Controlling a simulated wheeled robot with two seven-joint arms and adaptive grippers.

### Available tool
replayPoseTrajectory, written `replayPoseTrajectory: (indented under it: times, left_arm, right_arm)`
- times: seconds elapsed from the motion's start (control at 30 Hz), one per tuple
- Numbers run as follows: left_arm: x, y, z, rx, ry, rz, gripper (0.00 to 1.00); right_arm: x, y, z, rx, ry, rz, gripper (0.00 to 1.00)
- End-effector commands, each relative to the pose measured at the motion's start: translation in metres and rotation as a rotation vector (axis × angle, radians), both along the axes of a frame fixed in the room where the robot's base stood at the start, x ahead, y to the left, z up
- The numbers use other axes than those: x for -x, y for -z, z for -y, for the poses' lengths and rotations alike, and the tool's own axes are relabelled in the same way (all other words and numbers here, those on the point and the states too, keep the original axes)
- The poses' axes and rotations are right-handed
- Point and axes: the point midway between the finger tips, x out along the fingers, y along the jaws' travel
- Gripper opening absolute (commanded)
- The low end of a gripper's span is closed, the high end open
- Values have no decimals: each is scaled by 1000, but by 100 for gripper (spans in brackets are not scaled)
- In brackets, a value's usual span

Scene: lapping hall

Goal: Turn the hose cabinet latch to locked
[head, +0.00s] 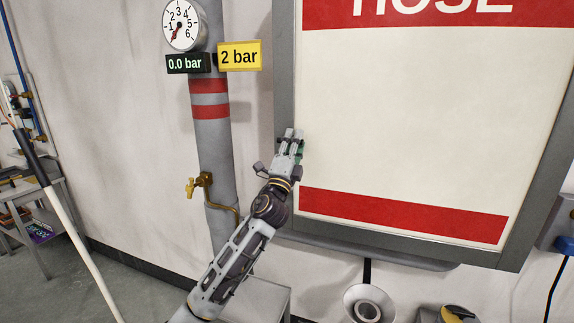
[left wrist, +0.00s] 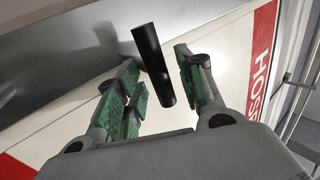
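The hose cabinet (head: 430,110) is a cream panel with red bands in a grey frame on the wall. My left gripper (head: 290,145) is at the cabinet's left edge, over the frame and panel border. In the left wrist view its green-padded fingers (left wrist: 158,75) are spread apart. A black bar-like latch handle (left wrist: 153,65) stands between them, tilted, with visible gaps on both sides. In the head view the latch is hidden behind the gripper. The cabinet panel (left wrist: 215,60) also shows behind the fingers. My right gripper is not seen.
A grey pipe (head: 213,150) with red bands, a gauge (head: 185,25) and a brass tap (head: 197,185) stands left of the cabinet. A round grey fitting (head: 368,303) is below the cabinet. A bench (head: 35,190) stands far left.

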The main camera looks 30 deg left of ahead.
Motion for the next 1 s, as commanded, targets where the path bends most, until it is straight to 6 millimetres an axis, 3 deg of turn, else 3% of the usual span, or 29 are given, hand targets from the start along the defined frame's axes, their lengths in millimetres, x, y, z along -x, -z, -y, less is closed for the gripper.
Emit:
replayPoseTrajectory:
  times: [1.0]
  left_arm:
    - [63, 45, 14, 3, 0, -2, 38]
  right_arm:
    - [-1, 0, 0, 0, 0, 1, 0]
